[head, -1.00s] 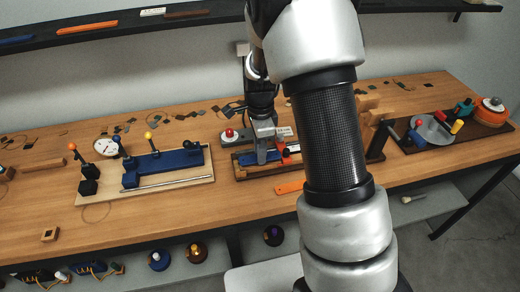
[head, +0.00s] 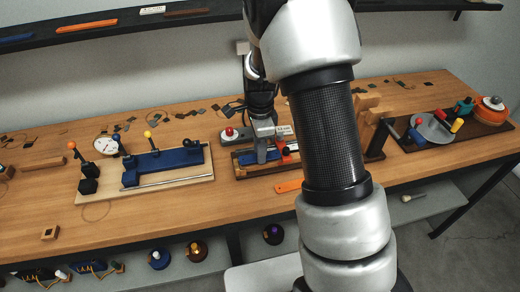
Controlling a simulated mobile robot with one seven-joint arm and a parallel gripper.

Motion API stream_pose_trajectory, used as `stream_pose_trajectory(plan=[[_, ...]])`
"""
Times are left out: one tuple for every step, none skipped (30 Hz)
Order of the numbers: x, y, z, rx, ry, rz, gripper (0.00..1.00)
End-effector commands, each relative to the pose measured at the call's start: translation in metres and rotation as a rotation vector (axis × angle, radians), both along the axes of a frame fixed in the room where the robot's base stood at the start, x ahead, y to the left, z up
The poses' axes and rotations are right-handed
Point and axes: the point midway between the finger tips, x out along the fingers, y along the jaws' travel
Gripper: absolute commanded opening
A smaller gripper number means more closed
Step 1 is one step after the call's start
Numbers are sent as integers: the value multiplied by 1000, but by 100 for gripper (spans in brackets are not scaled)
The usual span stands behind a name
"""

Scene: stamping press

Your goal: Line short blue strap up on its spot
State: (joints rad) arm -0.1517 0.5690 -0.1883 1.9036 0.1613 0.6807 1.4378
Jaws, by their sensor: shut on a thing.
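My gripper (head: 262,154) points down over the dark brown press base (head: 242,173) in the middle of the bench. It is shut on the short blue strap (head: 247,158), which lies low and level along the base. My gripper and arm hide part of the strap. A red part (head: 283,148) sits just right of the gripper. The strap's exact spot and its right end cannot be made out at this size.
A red button (head: 229,132) stands behind the base. An orange strap (head: 289,186) lies in front. A pale board with a blue fixture (head: 165,160) is at left. A turntable-like fixture (head: 432,130) is at right.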

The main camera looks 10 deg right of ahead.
Motion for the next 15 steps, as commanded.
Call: stream_pose_trajectory(plan=[[0, 0, -3, 0, 0, 0, 8], [0, 0, -3, 0, 0, 0, 8], [0, 0, -4, 0, 0, 0, 8], [0, 0, -5, 0, 0, 0, 8], [0, 0, -6, 0, 0, 0, 8], [0, 0, -7, 0, 0, 0, 8], [0, 0, -7, 0, 1, 0, 8], [0, 0, -8, 0, 1, 0, 8], [0, 0, -9, 0, 0, 0, 8], [0, 0, -10, 0, 1, 0, 8], [0, 0, -11, 0, 1, 0, 8], [0, 0, -12, 0, 1, 0, 8], [0, 0, -12, 0, 1, 0, 8], [0, 0, -13, 0, 1, 0, 8], [0, 0, -14, 0, 1, 0, 8]])
